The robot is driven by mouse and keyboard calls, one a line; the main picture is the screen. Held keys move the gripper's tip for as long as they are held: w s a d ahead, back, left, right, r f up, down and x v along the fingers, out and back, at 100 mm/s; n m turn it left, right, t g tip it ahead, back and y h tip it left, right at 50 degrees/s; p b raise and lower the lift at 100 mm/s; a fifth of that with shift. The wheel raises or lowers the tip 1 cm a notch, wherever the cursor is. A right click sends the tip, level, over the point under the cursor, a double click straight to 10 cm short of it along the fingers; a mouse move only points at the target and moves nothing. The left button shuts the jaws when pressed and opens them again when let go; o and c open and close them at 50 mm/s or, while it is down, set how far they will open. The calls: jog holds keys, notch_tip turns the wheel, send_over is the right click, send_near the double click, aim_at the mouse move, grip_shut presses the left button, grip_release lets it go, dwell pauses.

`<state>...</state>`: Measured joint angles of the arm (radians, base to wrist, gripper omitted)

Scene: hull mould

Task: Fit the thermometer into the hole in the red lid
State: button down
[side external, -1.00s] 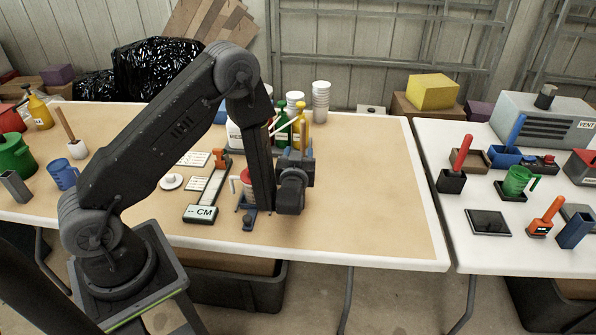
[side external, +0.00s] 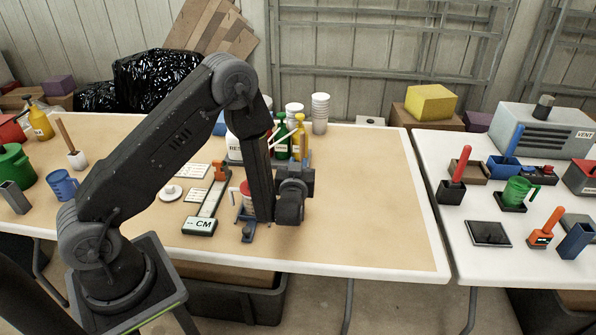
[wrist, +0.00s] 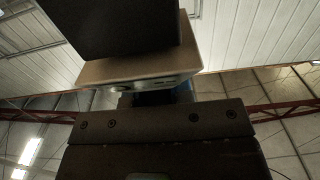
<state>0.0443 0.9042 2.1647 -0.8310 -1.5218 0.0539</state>
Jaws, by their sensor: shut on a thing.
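A small pot with a red lid (side external: 246,188) stands on the tan table, largely hidden behind my forearm. The hole in the lid does not show. My gripper (side external: 302,166) is just right of the pot in the picture, pointing up, with its fingers small and hard to make out. In the wrist view a pale block (wrist: 145,68) and a dark block (wrist: 118,25) rise above my gripper's body against the ceiling. The thermometer cannot be made out clearly.
A blue bracket (side external: 247,231) stands before the pot, and a scale marked CM (side external: 200,226) lies left of it. Bottles (side external: 281,142) and stacked cups (side external: 319,113) stand behind my gripper. The tan table's right part (side external: 375,200) is clear.

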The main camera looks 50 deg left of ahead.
jog(key=a+r+m+t+h, duration=0.2)
jog(key=r+m+h, duration=0.1)
jog(key=r, duration=0.8)
jog(key=a+r+m+t+h, duration=0.15)
jog(key=r+h, duration=0.25)
jog(key=r, duration=0.8)
jog(key=s+a+f+m+t+h, duration=0.1)
jog(key=s+a+f+m+h, duration=0.2)
jog(key=s+m+h, duration=0.4)
jog(key=s+f+h, duration=0.1)
jog(key=h, duration=0.2)
jog(key=shift+s+a+f, duration=0.2)
jog(key=shift+s+a, duration=0.05)
jog(key=shift+a, duration=0.05)
jog(key=shift+f+m, duration=0.1)
jog(key=shift+m, duration=0.15)
